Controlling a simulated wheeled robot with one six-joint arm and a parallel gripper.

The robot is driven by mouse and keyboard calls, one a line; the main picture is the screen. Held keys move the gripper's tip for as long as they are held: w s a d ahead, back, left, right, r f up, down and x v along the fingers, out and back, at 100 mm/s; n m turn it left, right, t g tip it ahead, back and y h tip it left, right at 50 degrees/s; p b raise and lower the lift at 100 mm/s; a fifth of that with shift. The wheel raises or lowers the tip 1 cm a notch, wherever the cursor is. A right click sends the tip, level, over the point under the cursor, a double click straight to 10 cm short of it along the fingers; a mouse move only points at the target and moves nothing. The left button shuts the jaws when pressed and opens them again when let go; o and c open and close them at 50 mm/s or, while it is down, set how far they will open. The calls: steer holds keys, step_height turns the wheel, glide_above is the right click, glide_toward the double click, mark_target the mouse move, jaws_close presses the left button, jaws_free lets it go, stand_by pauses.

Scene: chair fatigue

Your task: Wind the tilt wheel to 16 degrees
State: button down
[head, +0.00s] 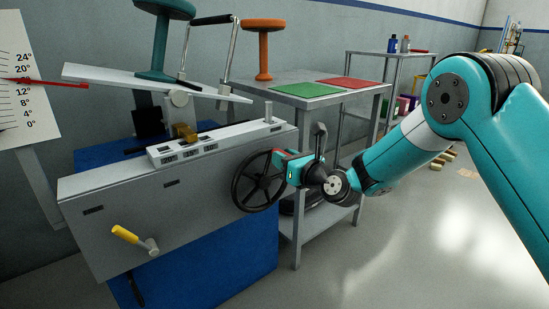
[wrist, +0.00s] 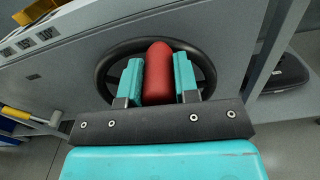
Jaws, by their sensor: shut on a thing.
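The black tilt wheel (head: 236,187) is on the right end of the grey bench's front. In the wrist view the wheel's rim (wrist: 101,78) lies behind my fingers. My gripper (wrist: 158,82) is shut on the red handle knob (wrist: 158,70), a teal finger on each side. In the head view my gripper (head: 282,162) covers the wheel's upper right. The white scale board (head: 28,112) at far left reads 0° to 24°. Its red pointer (head: 55,83) lies between the 20° and 12° labels, covering the 16° label. The white tilt plate (head: 110,77) slopes down to the right.
A teal stool (head: 157,45) stands on the tilt plate. A yellow-handled crank (head: 127,235) sticks out of the bench front (head: 200,210). A grey side table (head: 290,97) with an orange stool (head: 263,50) and green and red mats stands behind the wheel. Open floor lies at lower right.

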steer(key=shift+d+f, duration=0.15)
steer(key=shift+f, duration=0.2)
steer(key=c, duration=1)
jaws_free()
steer(key=shift+o, duration=0.7)
steer(key=shift+r, duration=0.2)
steer(key=shift+s, duration=0.1)
steer(key=b+v, duration=0.5)
steer(key=v, duration=1.2)
steer(key=shift+s, duration=0.15)
